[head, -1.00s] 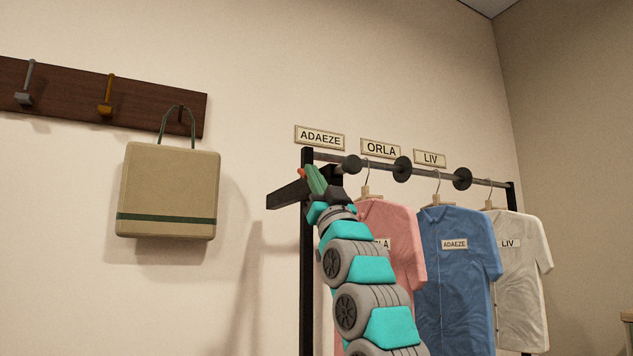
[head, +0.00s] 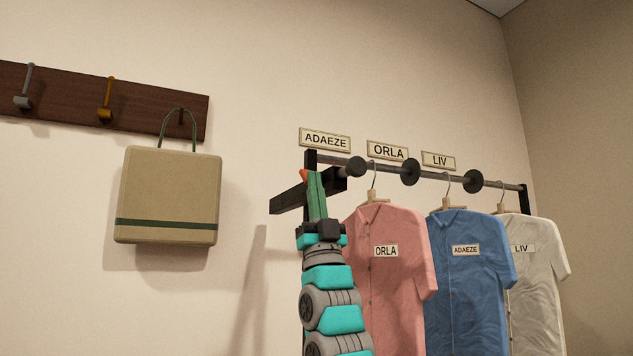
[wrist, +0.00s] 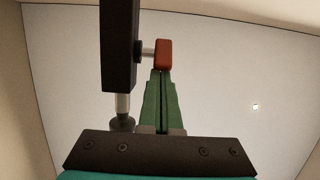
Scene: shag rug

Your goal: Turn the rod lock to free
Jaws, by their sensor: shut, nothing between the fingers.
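The rod lock shows as a small orange-red piece (head: 303,175) at the left end of the clothes rail, by the black post and crossbar. In the wrist view the red lock piece (wrist: 164,54) sits on a short metal pin beside a dark bar. My gripper (head: 314,176) has green fingers pointing up at that rail end. In the wrist view my gripper (wrist: 162,75) is shut and empty, its tips at the lower edge of the red piece. I cannot tell if they touch it. The lock's markings are not visible.
The rail (head: 440,177) carries black discs and hangers with a pink shirt (head: 386,285), a blue shirt (head: 468,290) and a white shirt (head: 535,280). Name plates are on the wall above. A beige bag (head: 168,190) hangs from a hook board (head: 150,107) at left. Wall between is clear.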

